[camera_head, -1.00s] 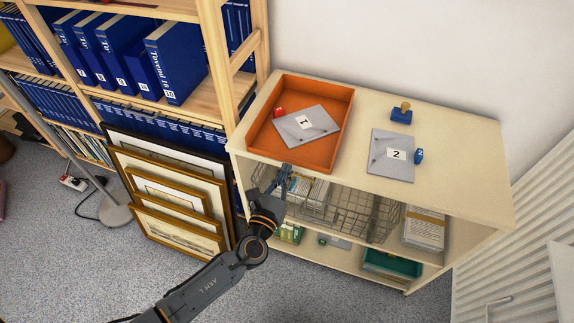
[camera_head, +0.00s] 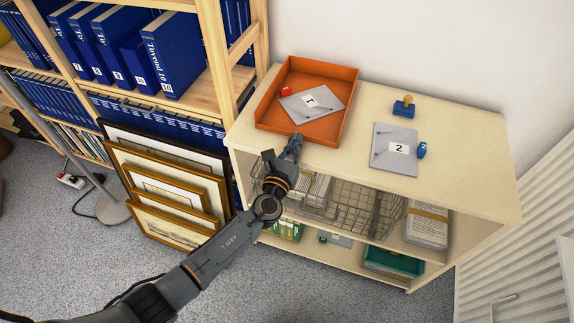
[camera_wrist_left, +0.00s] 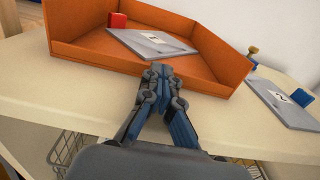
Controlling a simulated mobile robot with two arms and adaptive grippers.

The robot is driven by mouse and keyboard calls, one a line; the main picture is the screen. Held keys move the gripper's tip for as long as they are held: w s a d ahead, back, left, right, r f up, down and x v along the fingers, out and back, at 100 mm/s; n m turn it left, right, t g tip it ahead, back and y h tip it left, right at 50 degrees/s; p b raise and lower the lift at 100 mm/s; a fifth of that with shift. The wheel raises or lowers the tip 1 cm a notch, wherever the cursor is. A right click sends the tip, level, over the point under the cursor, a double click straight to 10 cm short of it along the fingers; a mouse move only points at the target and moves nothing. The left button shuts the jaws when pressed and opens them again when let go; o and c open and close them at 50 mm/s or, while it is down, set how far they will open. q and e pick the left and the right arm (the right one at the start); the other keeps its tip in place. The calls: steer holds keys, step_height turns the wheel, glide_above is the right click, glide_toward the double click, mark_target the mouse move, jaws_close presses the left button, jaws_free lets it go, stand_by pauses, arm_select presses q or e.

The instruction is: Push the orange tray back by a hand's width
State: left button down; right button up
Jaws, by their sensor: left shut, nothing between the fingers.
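The orange tray (camera_head: 349,106) lies on the cream shelf top, close to the wall at the back left. It holds a grey folder marked 1 (camera_head: 322,97) and a small red block (camera_head: 285,91). My left gripper (camera_head: 297,137) is shut and empty at the tray's front wall. In the left wrist view the fingertips (camera_wrist_left: 158,69) meet in front of the tray's front wall (camera_wrist_left: 120,65) and seem to touch it. The exact contact is hard to tell. My right gripper is not in view.
A grey folder marked 2 (camera_head: 381,157), a blue block (camera_head: 422,150) and a blue stamp with a wooden knob (camera_head: 403,108) sit right of the tray. The bookshelf post (camera_head: 212,50) stands at left.

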arm_select(q)
steer(key=shift+w+d, duration=0.1)
steer(key=shift+w, duration=0.35)
steer(key=v, duration=1.2)
steer(key=s+a+f+n+g+y, duration=0.2)
steer(key=s+a+f+n+g, duration=0.25)
steer(key=f, duration=0.65)
steer(key=s+a+f+n+g+y, duration=0.1)
steer(key=s+a+f+n, duration=0.35)
steer(key=f+n, duration=0.45)
steer(key=s+a+f+n+g+y, duration=0.25)
steer(key=a+f+n, duration=0.25)
steer(key=f, duration=0.7)
steer(key=s+a+f+n+g, duration=0.2)
steer(key=s+f+n, duration=0.3)
steer(key=s, duration=0.5)
steer(key=s+a+f+n+g, duration=0.2)
steer(key=s+f+n, duration=0.3)
steer(key=s, duration=0.6)
steer(key=s+a+f+n+g, duration=0.3)
steer(key=s+n, duration=0.5)
steer(key=s, duration=0.3)
step_height(320, 180, down, 2)
steer(key=shift+n+g, duration=0.35)
steer(key=shift+g, duration=0.25)
